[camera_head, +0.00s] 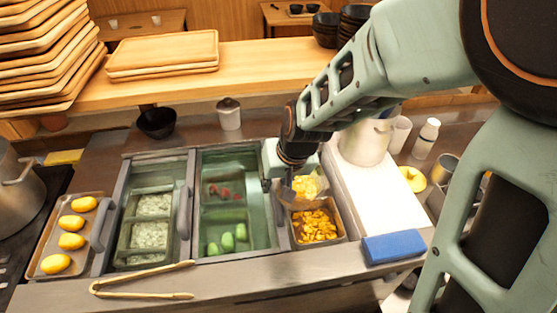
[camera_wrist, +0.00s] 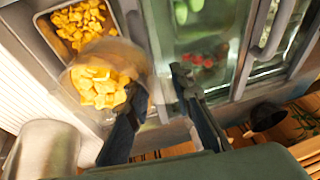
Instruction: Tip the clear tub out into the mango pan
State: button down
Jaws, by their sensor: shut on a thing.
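The clear tub (camera_head: 309,200) holds yellow mango cubes and hangs over the back part of the mango pan (camera_head: 345,236). My gripper (camera_head: 279,178) is at the tub's left side and shut on it. In the wrist view the tub (camera_wrist: 139,62) is beside my gripper (camera_wrist: 158,90), with cubes inside it. The mango pan also shows there (camera_wrist: 38,28), with loose cubes in it, partly covered by the tub. I cannot tell how far the tub is tilted.
A green-tinted pan (camera_head: 262,215) with green and red pieces lies left of the mango pan. A white board (camera_head: 370,205), a blue cloth (camera_head: 393,247) and a pale pot (camera_head: 362,145) are to the right. Tongs (camera_head: 140,294) lie on the front edge.

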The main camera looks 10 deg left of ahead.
jog(key=shift+b, duration=0.4)
jog(key=shift+w+r+y+b, duration=0.1)
jog(key=shift+r+y+b, duration=0.25)
jog(key=shift+y+b, duration=0.2)
jog(key=shift+r+b, duration=0.15)
jog(key=shift+b, duration=0.35)
jog(key=shift+r+y, duration=0.1)
jog(key=shift+y, duration=0.15)
